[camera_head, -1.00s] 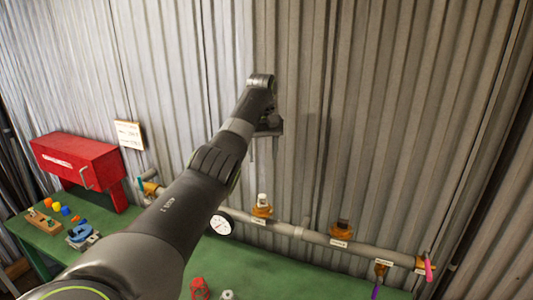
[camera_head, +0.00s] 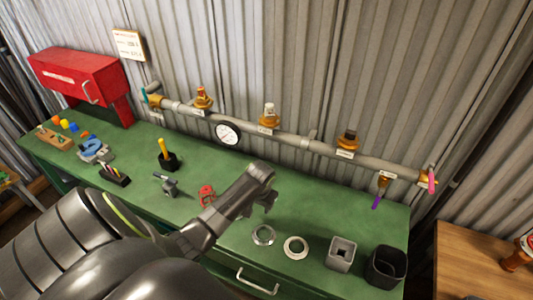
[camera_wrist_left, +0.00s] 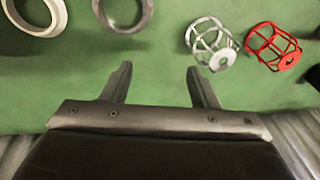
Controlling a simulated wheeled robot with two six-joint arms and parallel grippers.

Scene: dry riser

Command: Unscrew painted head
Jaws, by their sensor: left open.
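Three heads stand on the grey pipe (camera_head: 300,143) along the wall: one with a reddish top (camera_head: 203,97), one with a whitish top (camera_head: 269,114) and one with a dark top (camera_head: 347,139). I cannot tell for certain which is called painted. My left gripper (camera_head: 268,189) is open and empty over the green bench, in front of and below the pipe and apart from the heads. In the left wrist view its two fingers (camera_wrist_left: 160,72) have only bench between them. A red cage (camera_head: 207,194) lies on the bench; a white cage (camera_wrist_left: 211,42) shows beside it in the wrist view.
Two rings (camera_head: 263,235) (camera_head: 296,247), a grey square cup (camera_head: 341,253) and a black bin (camera_head: 386,266) stand at the front right. A gauge (camera_head: 228,133) hangs on the pipe. A red box (camera_head: 80,75) and small tools are at left. The bench (camera_head: 215,165) is clear before the gauge.

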